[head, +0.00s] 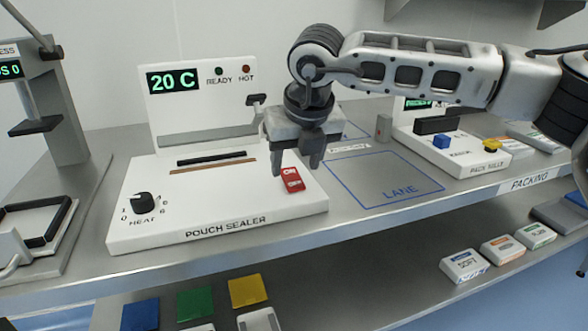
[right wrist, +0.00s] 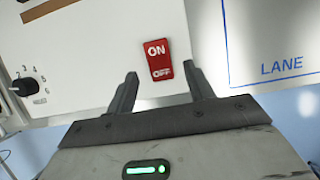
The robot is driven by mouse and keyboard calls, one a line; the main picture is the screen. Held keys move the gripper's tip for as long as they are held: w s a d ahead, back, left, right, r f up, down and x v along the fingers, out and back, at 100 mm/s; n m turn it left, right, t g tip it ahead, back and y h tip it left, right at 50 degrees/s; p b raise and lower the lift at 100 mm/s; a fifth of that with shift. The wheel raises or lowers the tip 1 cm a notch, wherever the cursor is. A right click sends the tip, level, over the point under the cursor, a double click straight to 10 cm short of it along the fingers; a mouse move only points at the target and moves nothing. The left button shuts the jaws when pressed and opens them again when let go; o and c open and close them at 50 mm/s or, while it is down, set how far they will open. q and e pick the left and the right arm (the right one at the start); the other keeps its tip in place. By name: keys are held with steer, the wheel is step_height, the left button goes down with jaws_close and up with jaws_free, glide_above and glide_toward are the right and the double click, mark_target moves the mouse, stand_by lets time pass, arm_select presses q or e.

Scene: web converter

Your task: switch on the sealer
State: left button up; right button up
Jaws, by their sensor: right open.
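The pouch sealer (head: 215,215) is a white machine on the steel bench, with a display reading 20 C and READY and HOT lamps that look dark. Its red ON/OFF rocker switch (head: 292,180) is at the right of its top. My right gripper (head: 296,170) is open just above the switch. In the right wrist view the switch (right wrist: 159,60) lies just beyond the gap between the open fingers (right wrist: 160,85), with nothing held. I cannot tell whether the fingers touch it. The left gripper is not in view.
The heat knob (head: 142,202) is on the sealer's front left. A blue-outlined LANE area (head: 385,182) is clear to the right, with a white pack machine (head: 460,155) beyond it. A press (head: 40,120) stands at the left. Coloured pouches and small boxes lie on the lower shelf (head: 380,290).

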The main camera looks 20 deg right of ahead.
mark_target(292, 175)
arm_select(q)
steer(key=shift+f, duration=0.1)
arm_select(e)
steer(key=shift+x, duration=1.5)
steer(key=shift+c, duration=0.3)
steer(key=c, duration=0.9)
steer(key=p, duration=0.1)
steer(key=r+g+p, duration=0.1)
steer(key=p, duration=0.1)
steer(key=shift+w, duration=0.25)
steer(key=shift+w+r+g+p, duration=0.1)
steer(key=shift+g+p, duration=0.5)
steer(key=shift+p, duration=0.1)
steer(key=shift+w+g+p, duration=0.15)
steer(key=shift+g+p, duration=0.35)
steer(key=shift+p, duration=0.3)
steer(key=shift+w+g+p, duration=0.2)
steer(key=shift+g+p, duration=0.4)
steer(key=shift+p, duration=0.35)
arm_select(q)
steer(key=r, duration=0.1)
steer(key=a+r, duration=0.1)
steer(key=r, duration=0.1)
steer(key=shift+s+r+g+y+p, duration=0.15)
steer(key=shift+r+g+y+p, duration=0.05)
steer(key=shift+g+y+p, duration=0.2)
arm_select(e)
steer(key=shift+w+f+g, duration=0.1)
steer(key=shift+f+g, duration=0.25)
steer(key=shift+g, duration=0.05)
